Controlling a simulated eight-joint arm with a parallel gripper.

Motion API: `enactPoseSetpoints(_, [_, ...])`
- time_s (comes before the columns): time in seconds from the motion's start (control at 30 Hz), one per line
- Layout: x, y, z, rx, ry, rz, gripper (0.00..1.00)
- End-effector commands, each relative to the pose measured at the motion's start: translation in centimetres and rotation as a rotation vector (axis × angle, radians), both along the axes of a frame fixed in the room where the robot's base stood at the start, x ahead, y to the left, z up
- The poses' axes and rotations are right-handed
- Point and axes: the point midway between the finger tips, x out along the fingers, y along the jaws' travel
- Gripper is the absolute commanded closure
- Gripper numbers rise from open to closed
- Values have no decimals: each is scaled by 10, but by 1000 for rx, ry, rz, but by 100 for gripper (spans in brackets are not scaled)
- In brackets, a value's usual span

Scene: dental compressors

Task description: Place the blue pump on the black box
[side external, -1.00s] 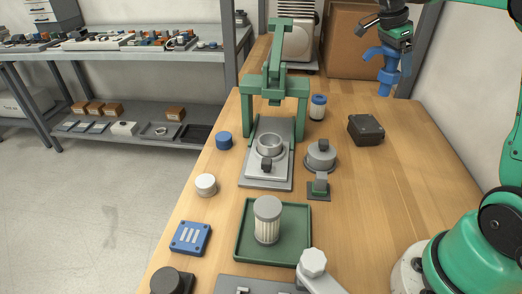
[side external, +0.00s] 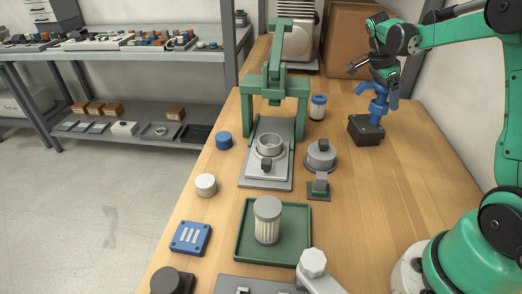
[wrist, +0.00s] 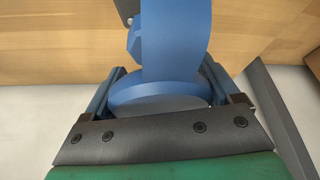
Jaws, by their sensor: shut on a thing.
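The blue pump (side external: 377,108) hangs upright from my gripper (side external: 383,88) at the back right of the bench in the side external view. Its lower end is at the top of the black box (side external: 366,131); I cannot tell whether it touches. In the wrist view, the blue pump (wrist: 172,50) fills the middle, with its round part between the two fingers of my gripper (wrist: 165,95). My gripper is shut on the pump. The black box is not clearly seen in the wrist view.
A green press (side external: 275,90) stands left of the box. A blue-capped filter (side external: 318,108) and a grey round part (side external: 320,155) stand between them. A cardboard box (side external: 345,40) is behind my gripper. The bench right of the black box is clear.

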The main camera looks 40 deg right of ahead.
Motion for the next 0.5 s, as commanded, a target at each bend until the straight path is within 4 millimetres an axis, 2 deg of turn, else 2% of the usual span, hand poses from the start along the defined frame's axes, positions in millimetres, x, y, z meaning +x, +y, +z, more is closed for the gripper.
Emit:
enactPoseSetpoints(0.03, [0, 0, 0, 0, 0, 0, 9])
enactPoseSetpoints(0.07, [0, 0, 0, 0, 0, 0, 0])
enactPoseSetpoints(0.37, [0, 0, 3, 0, 0, 0, 0])
enactPoseSetpoints(0.5, [3, 5, 18, 0, 0, 2, 0])
